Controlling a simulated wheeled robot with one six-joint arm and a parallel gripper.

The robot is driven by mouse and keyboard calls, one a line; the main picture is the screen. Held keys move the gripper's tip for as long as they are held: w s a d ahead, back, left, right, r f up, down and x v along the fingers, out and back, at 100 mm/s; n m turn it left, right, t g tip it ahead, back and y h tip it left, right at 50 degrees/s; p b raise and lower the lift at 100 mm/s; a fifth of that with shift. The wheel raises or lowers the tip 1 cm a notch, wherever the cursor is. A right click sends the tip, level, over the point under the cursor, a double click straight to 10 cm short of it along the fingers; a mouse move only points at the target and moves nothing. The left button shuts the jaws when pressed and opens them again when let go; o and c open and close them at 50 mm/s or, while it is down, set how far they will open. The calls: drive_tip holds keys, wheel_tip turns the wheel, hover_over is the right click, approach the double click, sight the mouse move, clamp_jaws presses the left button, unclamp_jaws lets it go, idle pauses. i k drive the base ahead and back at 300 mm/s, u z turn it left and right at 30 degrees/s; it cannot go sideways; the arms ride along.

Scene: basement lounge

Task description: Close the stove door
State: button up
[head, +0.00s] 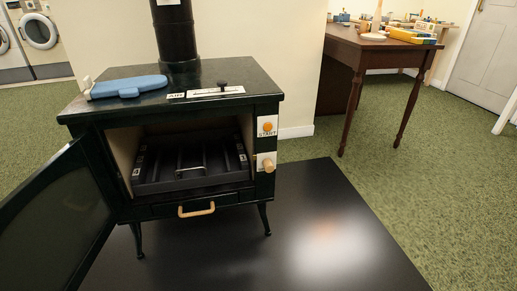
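The dark green stove (175,93) stands on its legs on a black floor plate. Its door (62,222) is open, swung out to the left and toward me, and the picture's left edge cuts it off. The firebox (190,160) is exposed, with a black grate and a small metal handle inside. A wooden handle (196,209) sits on the drawer below the opening. On the right of the front are an orange START button (267,127) and a wooden knob (269,165). My gripper is not in view.
A blue object (128,87) lies on the stove top beside a slider (222,88). The black floor plate (330,225) is clear in front and to the right. A wooden table (370,45) with small items stands at the back right. Washing machines (38,31) are far left.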

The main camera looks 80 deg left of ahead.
sight(54, 225)
drive_tip(key=k, duration=0.8)
drive_tip(key=u, duration=3.1)
drive_tip(key=i, duration=0.5)
drive_tip(key=z, duration=1.45)
drive_tip(key=k, duration=0.35)
drive_tip(key=u, duration=1.15)
drive_tip(key=k, duration=0.55)
drive_tip(key=u, duration=0.7)
